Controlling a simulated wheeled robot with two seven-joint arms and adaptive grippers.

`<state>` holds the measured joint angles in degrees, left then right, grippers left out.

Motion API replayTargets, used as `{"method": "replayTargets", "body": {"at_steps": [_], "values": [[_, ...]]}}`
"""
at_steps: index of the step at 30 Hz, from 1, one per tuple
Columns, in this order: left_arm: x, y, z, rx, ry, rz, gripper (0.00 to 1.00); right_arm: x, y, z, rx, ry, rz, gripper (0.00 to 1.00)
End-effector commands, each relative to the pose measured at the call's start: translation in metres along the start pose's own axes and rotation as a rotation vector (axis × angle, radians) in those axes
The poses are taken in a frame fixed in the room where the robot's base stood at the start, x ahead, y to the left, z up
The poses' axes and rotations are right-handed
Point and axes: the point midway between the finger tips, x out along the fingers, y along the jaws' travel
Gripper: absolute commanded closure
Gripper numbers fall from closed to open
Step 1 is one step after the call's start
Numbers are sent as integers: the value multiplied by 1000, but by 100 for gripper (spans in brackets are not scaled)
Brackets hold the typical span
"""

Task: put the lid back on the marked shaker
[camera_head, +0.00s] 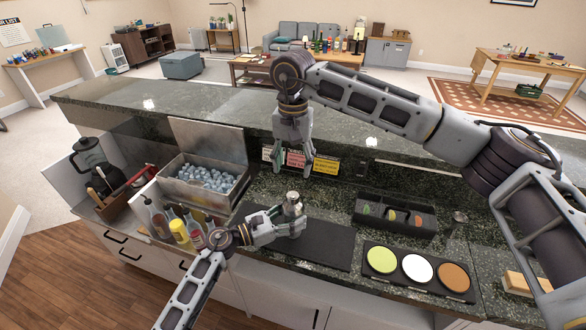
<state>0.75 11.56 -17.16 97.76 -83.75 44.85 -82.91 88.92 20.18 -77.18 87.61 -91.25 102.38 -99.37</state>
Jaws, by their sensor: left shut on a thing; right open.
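A silver shaker (297,228) stands upright on the dark bar mat, its narrower top (293,199) pointing up. I cannot tell whether that top is a lid or the shaker's own neck, and no mark is readable on it. My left gripper (284,222) comes in from the left and is shut on the shaker's side. My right gripper (293,168) points down, open and empty, above and behind the shaker, apart from it. No separate lid can be made out.
The black mat (325,247) has clear room right of the shaker. Behind stand pink (296,159) and yellow (326,165) cards. An ice bin (197,197) and bottles (180,232) are left; a garnish tray (424,216) and a three-colour rimmer tray (462,292) are right.

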Motion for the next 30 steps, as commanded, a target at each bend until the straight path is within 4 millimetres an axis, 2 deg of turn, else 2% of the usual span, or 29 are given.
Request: {"method": "replayTargets", "body": {"at_steps": [8,9,15,30], "values": [[0,0,0,0,1,0,88,-1,0,0,0,0,0,44],[0,0,0,0,1,0,44,-1,0,0,0,0,0,44],[0,0,0,0,0,0,20,-1,0,0,0,0,0,44],[-4,0,0,0,0,0,20,-1,0,0,0,0,0,44]]}}
